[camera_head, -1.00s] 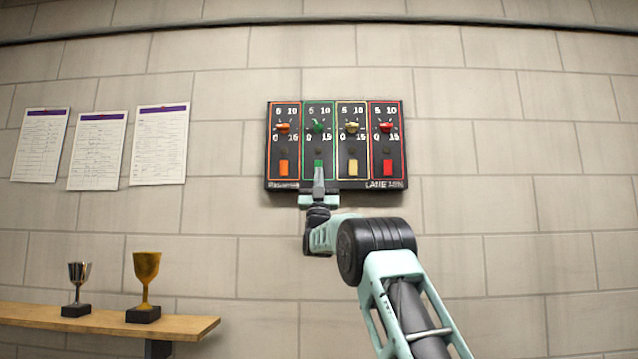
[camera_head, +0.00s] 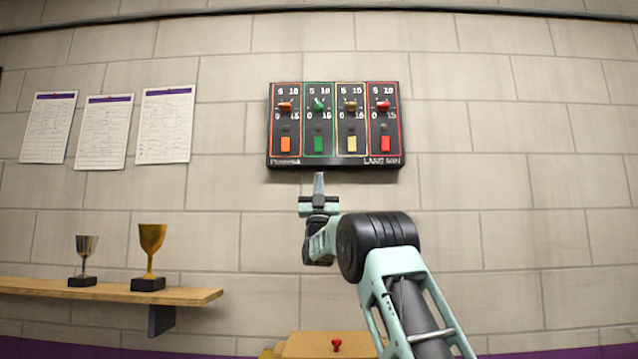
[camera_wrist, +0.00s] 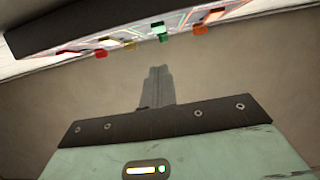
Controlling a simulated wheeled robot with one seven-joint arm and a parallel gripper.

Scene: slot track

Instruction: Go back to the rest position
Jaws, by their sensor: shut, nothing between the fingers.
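My gripper (camera_head: 319,184) is shut and empty, its fingertips pointing up just below the lane panel. It also shows in the wrist view (camera_wrist: 156,88), apart from the panel. The black lane panel (camera_head: 337,162) is on the wall with orange, green, yellow and red lanes. Each lane has a knob and a coloured switch. The green switch (camera_head: 319,144) is nearly straight above my fingertips in the head view. In the wrist view the panel (camera_wrist: 100,27) spans the top, with the green switch (camera_wrist: 164,37) near the middle.
A wooden shelf (camera_head: 190,297) at the left holds a silver cup (camera_head: 86,255) and a gold cup (camera_head: 151,240). Three paper sheets (camera_head: 105,132) hang on the wall above it. A tan surface with a red knob (camera_head: 337,343) shows at the bottom. The wall right of the panel is clear.

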